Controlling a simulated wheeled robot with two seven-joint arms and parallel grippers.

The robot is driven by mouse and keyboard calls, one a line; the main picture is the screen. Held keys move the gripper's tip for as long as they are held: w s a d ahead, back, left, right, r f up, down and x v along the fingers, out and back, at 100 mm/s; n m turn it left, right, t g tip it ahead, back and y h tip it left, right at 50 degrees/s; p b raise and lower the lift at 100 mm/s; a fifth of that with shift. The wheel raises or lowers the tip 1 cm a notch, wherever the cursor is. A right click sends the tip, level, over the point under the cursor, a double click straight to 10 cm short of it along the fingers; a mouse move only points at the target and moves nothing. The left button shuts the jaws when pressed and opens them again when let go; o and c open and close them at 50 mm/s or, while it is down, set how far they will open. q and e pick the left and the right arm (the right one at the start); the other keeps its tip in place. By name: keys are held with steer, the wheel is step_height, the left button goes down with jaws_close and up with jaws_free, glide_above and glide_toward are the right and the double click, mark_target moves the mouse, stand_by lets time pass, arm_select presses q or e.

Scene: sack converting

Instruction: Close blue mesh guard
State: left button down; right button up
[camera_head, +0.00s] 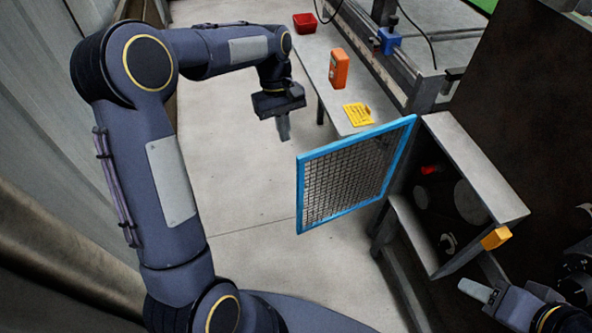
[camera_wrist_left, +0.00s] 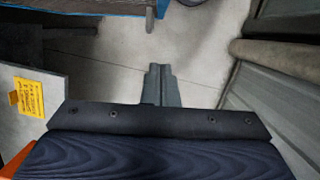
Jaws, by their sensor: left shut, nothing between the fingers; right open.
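The blue mesh guard (camera_head: 352,174) is a blue-framed panel with dark wire mesh. It stands swung open, out to the left from the grey machine box (camera_head: 478,185). The box's inside shows dark, with round parts and a red piece. My left gripper (camera_head: 284,135) is shut and empty in the air, up and left of the guard and apart from it. Its shut fingers show in the left wrist view (camera_wrist_left: 161,80), where a blue edge runs along the top. My right gripper (camera_head: 475,291) is at the lower right, below the box; its fingers are only partly visible.
A grey bench holds a red bin (camera_head: 304,23), an orange device (camera_head: 339,68) and a yellow label (camera_head: 358,114). A yellow-orange block (camera_head: 496,238) sits at the box's front edge. Clear floor (camera_head: 235,150) lies left of the guard. A curtain-like wall stands at the far left.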

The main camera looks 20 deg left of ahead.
arm_select(q)
steer(key=s+d+f+p, duration=0.1)
steer(key=s+d+f, duration=0.3)
steer(key=f, duration=0.6)
steer(key=shift+d+p, duration=0.35)
steer(key=shift+d, duration=0.1)
